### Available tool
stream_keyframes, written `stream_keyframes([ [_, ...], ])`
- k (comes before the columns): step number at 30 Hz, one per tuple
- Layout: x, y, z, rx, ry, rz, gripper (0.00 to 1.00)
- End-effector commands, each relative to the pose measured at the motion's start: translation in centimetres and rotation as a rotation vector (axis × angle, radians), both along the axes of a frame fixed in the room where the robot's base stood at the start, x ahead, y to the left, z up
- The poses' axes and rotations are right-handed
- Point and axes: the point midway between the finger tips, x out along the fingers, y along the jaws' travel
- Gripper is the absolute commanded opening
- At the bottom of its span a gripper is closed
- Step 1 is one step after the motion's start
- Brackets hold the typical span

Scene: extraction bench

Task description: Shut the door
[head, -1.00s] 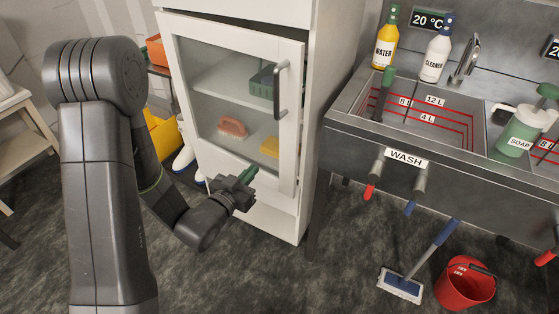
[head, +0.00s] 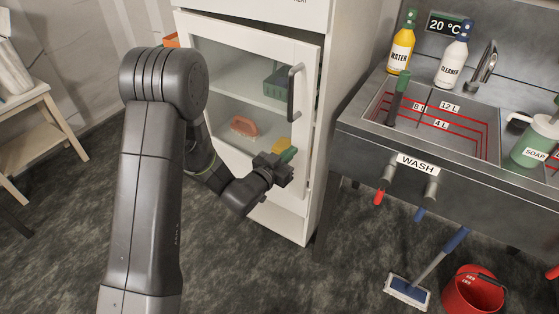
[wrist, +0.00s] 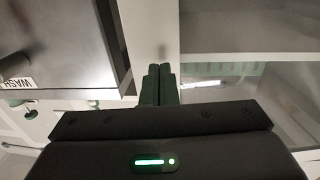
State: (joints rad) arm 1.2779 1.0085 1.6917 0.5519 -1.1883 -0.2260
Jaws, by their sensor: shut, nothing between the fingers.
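The door (head: 307,130) is a white frame around a clear pane, with a dark upright handle (head: 295,92) near its right edge. It covers the front of the white cabinet (head: 322,100) and looks slightly ajar at its right side. My gripper (head: 288,155) is in front of the door's lower right part, below the handle. Its green fingers (wrist: 159,80) are shut together and empty in the wrist view, pointing at a pale upright strip that looks like the door frame (wrist: 150,35). I cannot tell whether the fingertips touch it.
Inside the cabinet are a pink brush (head: 243,126), a yellow sponge (head: 281,145) and a green box (head: 277,84). The steel wash sink (head: 360,135) stands close on the right. A mop (head: 408,290) and red bucket (head: 470,292) are on the floor. A stool (head: 45,115) is at left.

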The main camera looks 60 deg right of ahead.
Motion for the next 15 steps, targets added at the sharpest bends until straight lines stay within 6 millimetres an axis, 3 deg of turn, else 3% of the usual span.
stream_keyframes([
  [4,-0.24,-0.90,0.05,-0.001,0.000,0.000,0.00],
  [15,-0.26,-1.09,-0.04,0.000,0.000,0.002,0.00],
])
